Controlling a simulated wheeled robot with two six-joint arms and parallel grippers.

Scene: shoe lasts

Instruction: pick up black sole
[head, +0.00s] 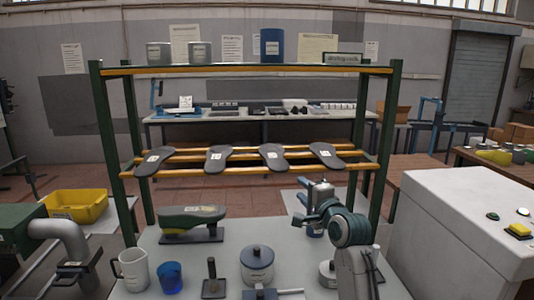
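Several black soles lie side by side across the yellow rails of a rack: one at the far left (154,161), one left of centre (218,158), one right of centre (273,157) and one at the right (326,156). Each bears a small white label. My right gripper (314,184) is raised in front of and below the right-hand sole, apart from the soles as far as I can see. Its fingers are too small to tell open from shut. My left gripper (82,266) is low at the left, far from the soles; its fingers are unclear.
The rack's green posts (383,155) and top shelf (240,70) frame the soles. On the grey table (215,258) stand a dark shoe last (190,224), a white mug (131,270), a blue cup (170,277) and a lidded pot (257,266). A white cabinet (455,235) bounds the right.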

